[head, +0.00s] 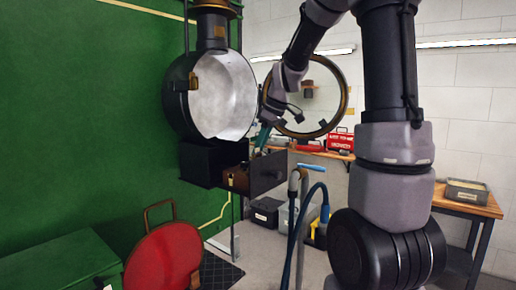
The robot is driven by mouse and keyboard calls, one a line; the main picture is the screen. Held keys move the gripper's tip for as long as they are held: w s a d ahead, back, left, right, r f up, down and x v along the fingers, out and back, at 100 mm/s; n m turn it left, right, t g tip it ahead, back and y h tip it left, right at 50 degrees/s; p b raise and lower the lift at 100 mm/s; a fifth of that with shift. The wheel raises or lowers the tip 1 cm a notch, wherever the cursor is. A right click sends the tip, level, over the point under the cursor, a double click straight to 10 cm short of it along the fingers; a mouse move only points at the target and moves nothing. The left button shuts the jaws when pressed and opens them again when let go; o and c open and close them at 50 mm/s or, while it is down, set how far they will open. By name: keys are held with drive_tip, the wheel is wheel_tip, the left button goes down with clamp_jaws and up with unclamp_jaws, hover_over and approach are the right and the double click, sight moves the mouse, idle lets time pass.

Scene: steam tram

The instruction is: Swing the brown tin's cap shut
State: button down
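A small brown object, which looks like the brown tin (236,181), sits low in an open dark drawer-like box (268,172) under the round boiler. Its cap cannot be made out at this size. My gripper (261,138) reaches down from the upper right and ends just above the box, near the brown object. A teal part shows at its tip. Whether its fingers are open or shut, and whether they touch anything, is too small to tell.
A round black boiler (179,100) with a pale inside stands open at the green wall. Its round glazed-looking door ring (347,95) is swung out right, close behind my arm.

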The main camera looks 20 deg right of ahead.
drive_tip(key=shift+d+n, duration=0.1)
drive_tip(key=shift+n, duration=0.2)
idle(0.4)
drive_tip(key=c, duration=0.7)
unclamp_jaws()
drive_tip(key=v, duration=1)
drive_tip(key=shift+d+r, duration=0.15)
drive_tip(key=shift+r, duration=0.25)
